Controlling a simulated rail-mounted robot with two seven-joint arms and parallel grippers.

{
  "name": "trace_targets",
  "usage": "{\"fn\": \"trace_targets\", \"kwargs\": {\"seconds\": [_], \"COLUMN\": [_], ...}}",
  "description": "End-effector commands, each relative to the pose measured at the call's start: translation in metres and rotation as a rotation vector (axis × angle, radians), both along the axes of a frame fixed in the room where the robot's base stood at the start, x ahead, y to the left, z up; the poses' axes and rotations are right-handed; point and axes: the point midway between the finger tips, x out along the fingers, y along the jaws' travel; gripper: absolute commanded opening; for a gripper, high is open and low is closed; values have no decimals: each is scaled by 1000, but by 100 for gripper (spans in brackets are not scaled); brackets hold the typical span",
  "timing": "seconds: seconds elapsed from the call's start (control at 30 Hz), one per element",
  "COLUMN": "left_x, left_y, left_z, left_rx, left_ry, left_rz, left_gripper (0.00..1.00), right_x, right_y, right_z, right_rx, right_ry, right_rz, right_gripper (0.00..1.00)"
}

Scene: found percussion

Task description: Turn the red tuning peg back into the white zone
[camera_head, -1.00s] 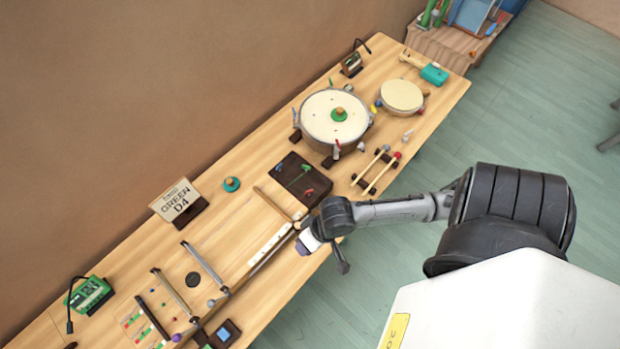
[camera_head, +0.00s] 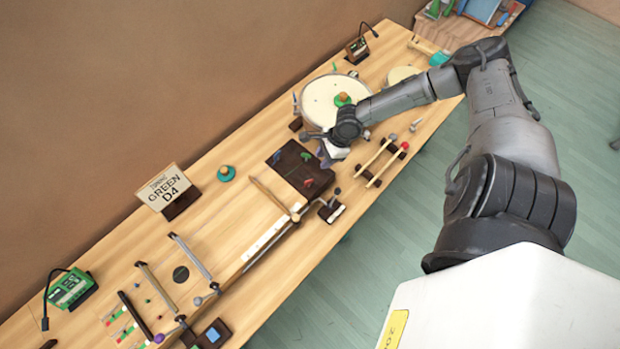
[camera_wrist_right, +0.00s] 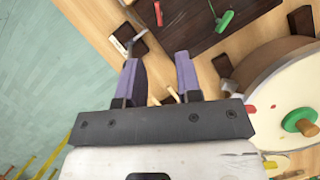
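My right gripper (camera_wrist_right: 157,75) is open in the right wrist view, its two purple fingers apart with nothing between them. In the head view it (camera_head: 333,152) hangs between the cream-topped drum (camera_head: 318,105) and a dark board (camera_head: 290,165). The board bears small green, blue and red pieces; the red piece (camera_head: 308,183) is at its near end. A red piece (camera_wrist_right: 158,13) also shows by the board in the wrist view, ahead of the fingers and apart from them. I cannot tell surely which red part is the tuning peg, and no white zone is clear. My left gripper is not in view.
A rack with sticks (camera_head: 380,162) stands right of the gripper. A small dark stand (camera_head: 331,210) is at the table's front edge. A sign reading GREEN D4 (camera_head: 165,189) and a green-and-orange knob (camera_head: 226,173) are farther left. Bare wood lies around the knob.

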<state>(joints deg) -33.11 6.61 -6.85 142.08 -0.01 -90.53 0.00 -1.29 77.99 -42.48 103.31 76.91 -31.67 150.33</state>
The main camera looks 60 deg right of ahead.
Motion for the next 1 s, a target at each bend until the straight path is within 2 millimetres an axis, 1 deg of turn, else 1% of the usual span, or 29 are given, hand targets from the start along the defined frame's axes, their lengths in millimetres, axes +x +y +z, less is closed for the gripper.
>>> {"fn": "trace_targets", "kwargs": {"seconds": [0.03, 0.4, 0.6, 0.8, 1.0], "left_x": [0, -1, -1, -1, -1], "left_y": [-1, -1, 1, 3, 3], "left_z": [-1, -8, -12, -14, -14], "left_rx": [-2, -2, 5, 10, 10], "left_ry": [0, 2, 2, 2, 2], "left_rz": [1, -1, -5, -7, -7], "left_gripper": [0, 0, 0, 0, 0], "right_x": [2, 20, 27, 31, 32], "right_y": [3, 23, 30, 34, 36], "right_z": [-9, -72, -97, -112, -116], "right_rx": [4, 2, 1, 0, 0], "right_ry": [1, 1, 1, 1, 1], "right_rz": [-3, 1, 3, 3, 4], "right_gripper": [32, 32, 32, 32, 32]}}
